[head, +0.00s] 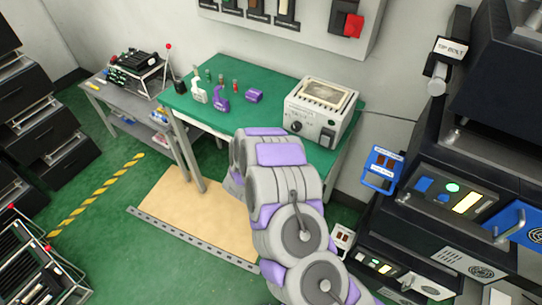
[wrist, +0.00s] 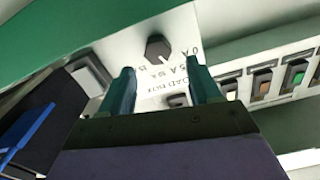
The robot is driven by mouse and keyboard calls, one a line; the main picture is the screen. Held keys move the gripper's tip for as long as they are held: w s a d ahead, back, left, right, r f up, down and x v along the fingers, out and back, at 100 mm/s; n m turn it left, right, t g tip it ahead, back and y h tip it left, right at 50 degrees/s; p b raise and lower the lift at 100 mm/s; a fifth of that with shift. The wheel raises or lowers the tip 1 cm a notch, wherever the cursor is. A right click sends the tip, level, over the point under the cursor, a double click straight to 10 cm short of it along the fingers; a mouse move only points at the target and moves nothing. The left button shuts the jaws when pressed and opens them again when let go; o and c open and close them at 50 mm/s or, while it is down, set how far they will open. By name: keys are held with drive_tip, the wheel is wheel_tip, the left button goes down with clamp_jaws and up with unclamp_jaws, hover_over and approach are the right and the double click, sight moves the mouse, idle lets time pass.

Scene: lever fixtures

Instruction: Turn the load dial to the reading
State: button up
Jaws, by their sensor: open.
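The load box (head: 309,134) is a pale box with a meter-like window on top, on the green bench in the head view. Its dark round load dial (head: 296,127) is on the front face. In the wrist view, the dial (wrist: 158,47) appears on a white panel (wrist: 140,62) lettered "LOAD BOX", with scale marks beside it. The dial's exact reading is too small to tell. My gripper (wrist: 162,78) is open, its two fingers apart and pointing towards the panel. The dial appears just beyond the fingertips, between their lines, not gripped. My arm hides the gripper in the head view.
A grey rocker switch (wrist: 92,74) is left of the dial in the wrist view. Small items, including a purple padlock (head: 220,98), stand on the green bench (head: 262,68). A blue meter (head: 381,168) and dark machine cabinets are to the right.

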drive_tip(key=p+v, duration=0.1)
drive_tip(key=v, duration=1.1)
drive_tip(key=shift+s+a, duration=0.15)
drive_tip(key=shift+s, duration=0.05)
drive_tip(key=shift+w+f, duration=0.1)
